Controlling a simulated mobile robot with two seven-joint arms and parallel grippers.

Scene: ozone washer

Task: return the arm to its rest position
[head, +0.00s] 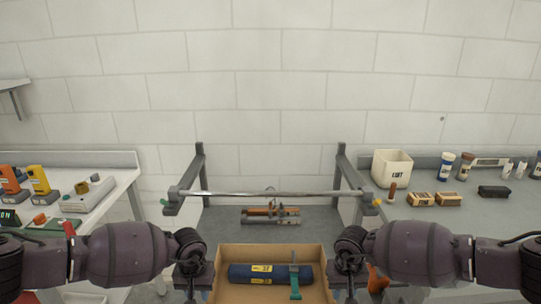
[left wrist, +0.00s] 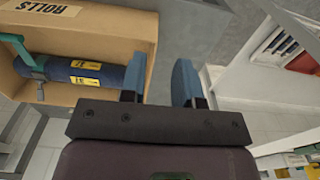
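My left gripper (head: 192,288) points down just left of an open cardboard box (head: 230,293). In the left wrist view, its two blue fingers (left wrist: 160,75) stand apart with only floor between them; it is empty. One finger is close to the wall of the box (left wrist: 146,32); I cannot tell if they touch. My right gripper (head: 350,284) points down just right of the box. Its fingertips are too dark and cut off to read.
The box holds a dark blue roll (head: 240,273) and a green-handled tool (head: 295,285). A metal bar (head: 270,195) spans a grey frame behind it. Benches with goods stand left (head: 118,185) and right (head: 455,225). An orange item (head: 377,280) is beside my right gripper.

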